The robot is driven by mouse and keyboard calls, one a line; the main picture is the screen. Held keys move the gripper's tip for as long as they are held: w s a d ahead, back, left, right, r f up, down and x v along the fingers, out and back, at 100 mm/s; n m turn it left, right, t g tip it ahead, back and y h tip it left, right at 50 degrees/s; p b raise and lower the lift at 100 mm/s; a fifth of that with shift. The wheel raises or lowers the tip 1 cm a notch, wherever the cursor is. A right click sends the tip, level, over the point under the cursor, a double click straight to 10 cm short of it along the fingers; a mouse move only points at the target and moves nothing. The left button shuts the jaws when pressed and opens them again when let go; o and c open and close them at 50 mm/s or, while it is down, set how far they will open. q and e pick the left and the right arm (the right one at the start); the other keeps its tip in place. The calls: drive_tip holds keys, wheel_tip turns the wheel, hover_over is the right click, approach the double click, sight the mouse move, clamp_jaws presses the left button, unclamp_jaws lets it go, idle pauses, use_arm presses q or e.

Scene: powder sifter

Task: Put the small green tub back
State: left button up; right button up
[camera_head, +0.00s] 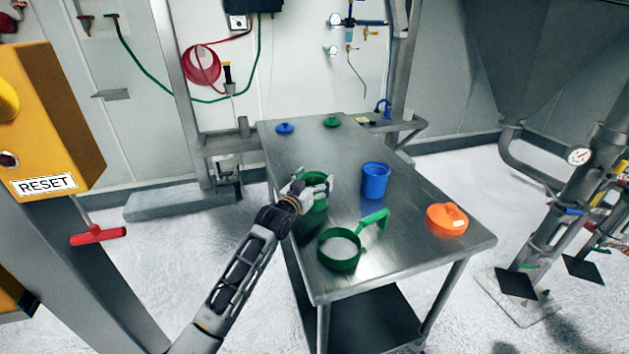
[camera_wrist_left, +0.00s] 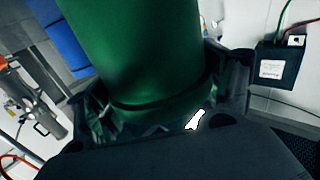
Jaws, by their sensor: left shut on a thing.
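The small green tub (camera_head: 317,203) is at the left side of the steel table, partly hidden behind my left gripper (camera_head: 310,188). My left gripper is shut on the tub. In the left wrist view the green tub (camera_wrist_left: 135,50) fills the middle, between the fingers. I cannot tell for sure whether its base touches the table. My right gripper is in neither view.
Blue (camera_head: 285,128) and green (camera_head: 332,122) lids lie at the far end. The table's middle is clear.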

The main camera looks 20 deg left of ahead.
use_arm(q)
drive_tip(key=o, duration=1.4)
drive_tip(key=shift+c, duration=0.2)
drive_tip(key=shift+o, duration=0.4)
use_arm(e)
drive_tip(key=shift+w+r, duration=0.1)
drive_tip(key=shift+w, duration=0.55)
use_arm(q)
drive_tip(key=shift+s+r, duration=0.1)
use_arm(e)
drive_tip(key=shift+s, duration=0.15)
